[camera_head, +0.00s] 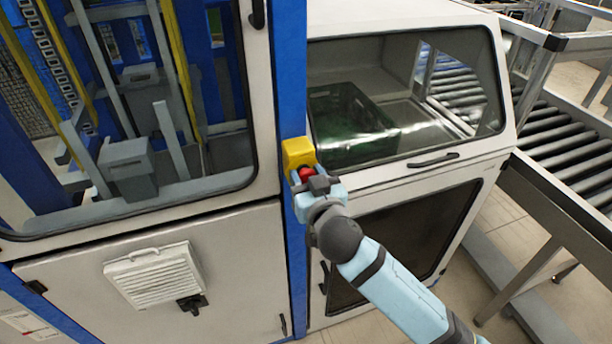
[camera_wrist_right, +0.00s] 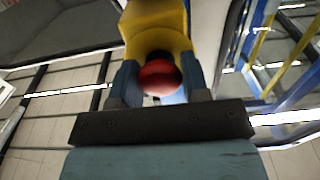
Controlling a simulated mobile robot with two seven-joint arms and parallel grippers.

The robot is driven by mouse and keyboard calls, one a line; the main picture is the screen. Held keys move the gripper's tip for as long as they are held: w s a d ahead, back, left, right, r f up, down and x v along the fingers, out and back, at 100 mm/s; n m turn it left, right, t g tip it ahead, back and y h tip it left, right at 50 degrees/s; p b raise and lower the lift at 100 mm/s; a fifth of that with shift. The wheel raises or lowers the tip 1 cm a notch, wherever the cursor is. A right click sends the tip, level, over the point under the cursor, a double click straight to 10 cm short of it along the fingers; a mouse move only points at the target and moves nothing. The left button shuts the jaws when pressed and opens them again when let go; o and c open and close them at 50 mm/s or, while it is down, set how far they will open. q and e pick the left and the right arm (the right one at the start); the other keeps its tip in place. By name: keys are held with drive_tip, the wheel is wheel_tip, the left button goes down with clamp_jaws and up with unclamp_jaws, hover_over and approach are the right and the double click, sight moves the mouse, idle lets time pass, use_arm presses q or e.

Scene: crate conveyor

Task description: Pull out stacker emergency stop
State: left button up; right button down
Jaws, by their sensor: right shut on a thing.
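The stacker emergency stop is a red button (camera_head: 306,173) on a yellow box (camera_head: 298,152), fixed to the blue post between the two machine housings. In the right wrist view the red button (camera_wrist_right: 159,77) sits between the two fingers, in front of the yellow box (camera_wrist_right: 157,30). My right gripper (camera_head: 305,180) is shut on the red button, one finger on each side of it. The button's stem is mostly hidden. My left gripper is not in view.
The blue post (camera_head: 291,240) runs down between a windowed housing at left and a lower housing at right. A green crate (camera_head: 350,124) shows behind the right window. A door handle (camera_head: 433,160) sticks out right of the gripper. A roller conveyor (camera_head: 565,145) stands at right.

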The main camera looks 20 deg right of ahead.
drive_tip(key=shift+s+f, duration=0.15)
drive_tip(key=shift+s, duration=0.35)
drive_tip(key=c, duration=0.7)
unclamp_jaws()
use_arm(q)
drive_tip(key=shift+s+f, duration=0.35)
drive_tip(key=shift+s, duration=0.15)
use_arm(e)
drive_tip(key=shift+o, duration=0.4)
drive_tip(key=shift+s, duration=0.1)
